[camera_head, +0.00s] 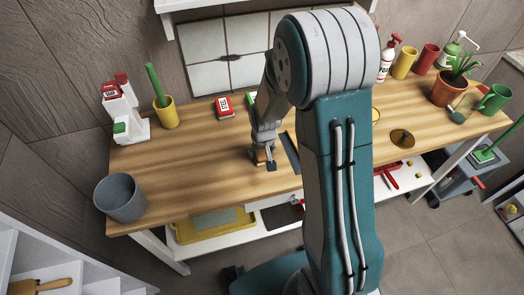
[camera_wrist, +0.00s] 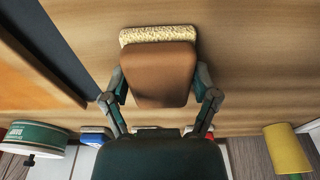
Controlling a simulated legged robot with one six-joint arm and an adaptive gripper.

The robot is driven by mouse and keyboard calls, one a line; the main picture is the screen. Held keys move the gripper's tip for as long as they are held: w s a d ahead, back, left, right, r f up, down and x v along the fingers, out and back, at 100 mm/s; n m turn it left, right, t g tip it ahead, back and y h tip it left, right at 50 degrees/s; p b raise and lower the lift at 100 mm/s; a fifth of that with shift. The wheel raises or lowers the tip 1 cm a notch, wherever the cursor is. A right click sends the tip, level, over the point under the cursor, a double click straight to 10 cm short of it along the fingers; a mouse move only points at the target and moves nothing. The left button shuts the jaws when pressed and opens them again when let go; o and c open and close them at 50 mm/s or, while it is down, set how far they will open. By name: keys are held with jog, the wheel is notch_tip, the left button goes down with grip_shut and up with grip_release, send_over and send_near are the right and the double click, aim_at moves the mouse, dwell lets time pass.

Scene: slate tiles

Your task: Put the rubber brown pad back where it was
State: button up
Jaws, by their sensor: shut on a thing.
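The brown pad (camera_wrist: 160,75) is a smooth rounded block between the two fingers of my gripper (camera_wrist: 161,92) in the wrist view. My gripper is shut on its sides. A cream, speckled layer (camera_wrist: 158,35) shows along the pad's far edge; I cannot tell whether it is part of the pad or a separate thing. In the head view my gripper (camera_head: 264,160) is low over the middle of the wooden worktop, and the pad is small and mostly hidden there. I cannot tell whether the pad touches the worktop.
A dark-edged panel (camera_wrist: 62,50) lies close to the left of the pad in the wrist view. On the worktop (camera_head: 200,180) stand a grey bin (camera_head: 120,198), a yellow cup (camera_head: 165,113) and a red box (camera_head: 224,108). The worktop left of my gripper is clear.

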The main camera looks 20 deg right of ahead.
aim_at(265, 154)
jog(key=shift+d+f, duration=0.1)
jog(key=o, duration=0.9)
jog(key=shift+d, duration=0.15)
jog(key=shift+o, duration=0.2)
jog(key=shift+d, duration=0.2)
jog(key=shift+a, duration=0.15)
jog(key=shift+a+r, duration=0.1)
jog(key=shift+r, duration=0.15)
jog(key=s+r+t, duration=0.1)
jog(key=s+r, duration=0.4)
jog(key=r, duration=0.6)
jog(key=s+r+t, duration=0.1)
jog(key=s+r, duration=0.4)
jog(key=r, duration=0.7)
jog(key=s+r+t, duration=0.1)
jog(key=s+r, duration=0.3)
jog(key=s, duration=0.7)
jog(key=shift+r+t, duration=0.35)
jog(key=shift+t, duration=0.05)
